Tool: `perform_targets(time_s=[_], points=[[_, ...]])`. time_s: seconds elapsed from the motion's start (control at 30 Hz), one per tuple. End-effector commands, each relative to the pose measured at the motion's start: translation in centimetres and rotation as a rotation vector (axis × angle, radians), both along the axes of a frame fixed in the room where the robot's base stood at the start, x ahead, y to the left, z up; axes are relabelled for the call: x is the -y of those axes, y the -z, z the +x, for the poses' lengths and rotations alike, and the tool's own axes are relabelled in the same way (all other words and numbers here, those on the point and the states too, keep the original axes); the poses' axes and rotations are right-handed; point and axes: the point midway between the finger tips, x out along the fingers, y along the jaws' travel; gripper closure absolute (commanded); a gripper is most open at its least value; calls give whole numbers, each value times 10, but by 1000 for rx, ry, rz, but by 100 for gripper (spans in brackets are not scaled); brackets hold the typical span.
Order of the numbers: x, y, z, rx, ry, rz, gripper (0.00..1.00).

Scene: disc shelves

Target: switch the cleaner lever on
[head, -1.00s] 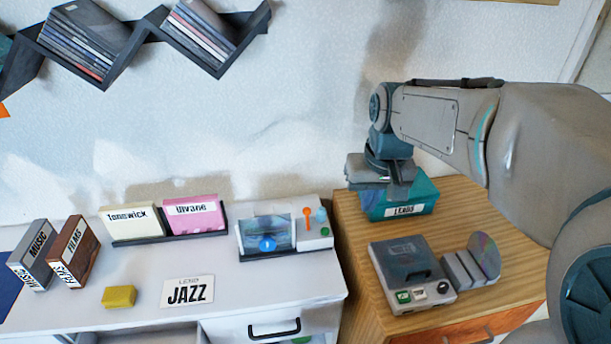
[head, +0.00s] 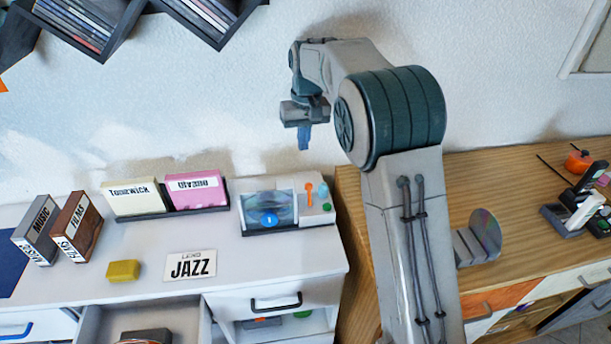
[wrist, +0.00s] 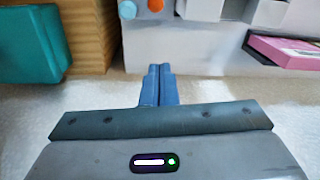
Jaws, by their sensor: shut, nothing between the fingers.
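The cleaner (head: 262,228) stands at the right back of the white desk, with a disc under its clear cover and a blue round mark on its front. Its orange lever (head: 309,190) stands roughly upright on the white right-hand part, beside a light blue knob (head: 323,190) and a green button. My gripper (head: 304,148) is above and behind the cleaner, near the wall, pointing down, shut and empty. In the wrist view its blue fingers (wrist: 156,72) are together, apart from the orange lever top (wrist: 155,5) and blue knob (wrist: 127,9) at the upper edge.
A rack with a cream box (head: 133,197) and a pink box (head: 196,190) stands left of the cleaner. My arm covers part of the cabinet. A desk drawer (head: 165,318) is open.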

Motion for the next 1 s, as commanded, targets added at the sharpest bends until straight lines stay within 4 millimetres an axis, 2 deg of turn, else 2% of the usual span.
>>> perform_targets(time_s=[0.43, 0.57, 0.67, 1.0], points=[[-3, 3, 2, -4, -4, -1, 100], [-3, 12, 2, -5, -4, -2, 100], [-3, 27, 2, -7, -3, -4, 100], [-8, 100, 1, -7, -4, -4, 100]])
